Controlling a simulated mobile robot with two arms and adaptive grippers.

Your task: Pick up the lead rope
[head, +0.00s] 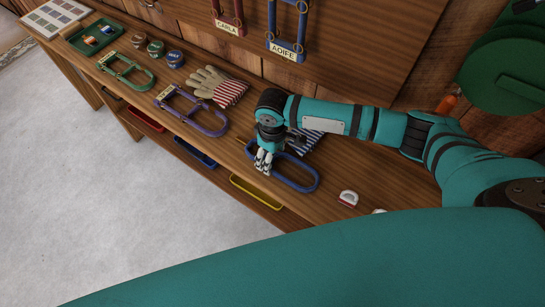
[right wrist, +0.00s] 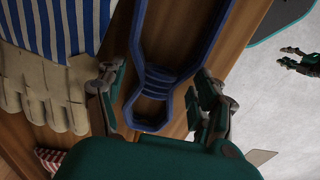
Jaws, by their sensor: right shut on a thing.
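The blue lead rope (head: 294,176) lies in a long loop with a wrapped middle on the wooden bench, near its front edge. My right gripper (head: 264,160) comes down on the loop's left end. In the right wrist view, the blue rope's wrapped neck and small end loop (right wrist: 155,92) lie between the fingers of the right gripper (right wrist: 160,98), which is shut on it. The rope still appears to rest on the bench. A dark gripper, seemingly my left (right wrist: 303,58), shows small over the floor.
A blue-striped glove (right wrist: 50,70) lies close beside the right gripper, and a red-striped glove (head: 220,85) farther left. Tins (head: 156,47) and a green tray (head: 96,36) stand at the far left. Red and blue halters (head: 286,30) hang on the board behind. Open floor (head: 90,180) lies in front.

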